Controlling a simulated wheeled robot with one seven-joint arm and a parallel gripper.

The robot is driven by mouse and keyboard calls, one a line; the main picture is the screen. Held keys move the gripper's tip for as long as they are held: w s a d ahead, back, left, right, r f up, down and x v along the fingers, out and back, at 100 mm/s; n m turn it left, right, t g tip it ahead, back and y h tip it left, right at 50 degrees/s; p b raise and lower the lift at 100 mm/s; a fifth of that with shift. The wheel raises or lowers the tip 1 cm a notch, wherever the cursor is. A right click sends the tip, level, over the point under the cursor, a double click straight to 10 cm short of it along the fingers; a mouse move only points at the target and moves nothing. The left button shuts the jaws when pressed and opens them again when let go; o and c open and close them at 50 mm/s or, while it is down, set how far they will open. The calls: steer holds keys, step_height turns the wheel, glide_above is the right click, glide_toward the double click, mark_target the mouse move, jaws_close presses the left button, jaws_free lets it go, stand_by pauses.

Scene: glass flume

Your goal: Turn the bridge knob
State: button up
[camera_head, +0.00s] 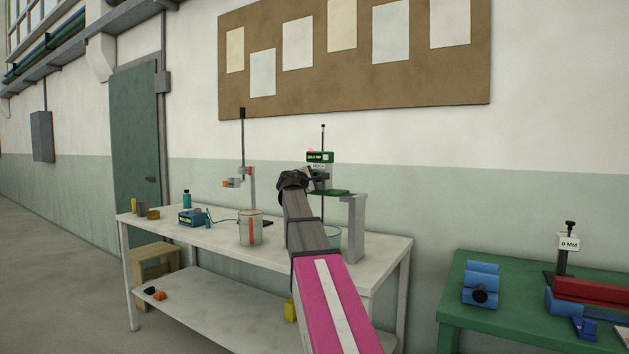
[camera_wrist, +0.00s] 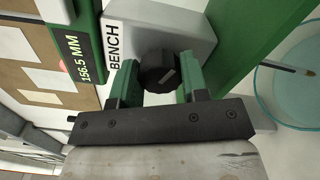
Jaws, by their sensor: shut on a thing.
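The bridge knob (camera_wrist: 160,71) is a dark, many-sided knob with a light mark on its face. It sits on a grey block labelled BENCH (camera_wrist: 152,22). In the wrist view my gripper (camera_wrist: 160,82) has its two green fingers on either side of the knob and is shut on it. Beside the block a green display (camera_wrist: 72,50) reads 156.5 MM. In the head view the green display (camera_head: 320,157) stands above the bridge (camera_head: 328,192) on the white bench, and my arm hides most of the knob and gripper there.
The white bench (camera_head: 190,236) holds a glass beaker (camera_head: 250,229), a blue box (camera_head: 191,219) and a stand (camera_head: 252,190). A glass dish (camera_wrist: 285,92) lies right of the knob in the wrist view. A green table (camera_head: 455,290) with blue blocks stands at right.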

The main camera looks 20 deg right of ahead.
steer(key=o, duration=0.9)
steer(key=shift+o, duration=0.2)
steer(key=v, duration=1.1)
steer(key=shift+d, duration=0.1)
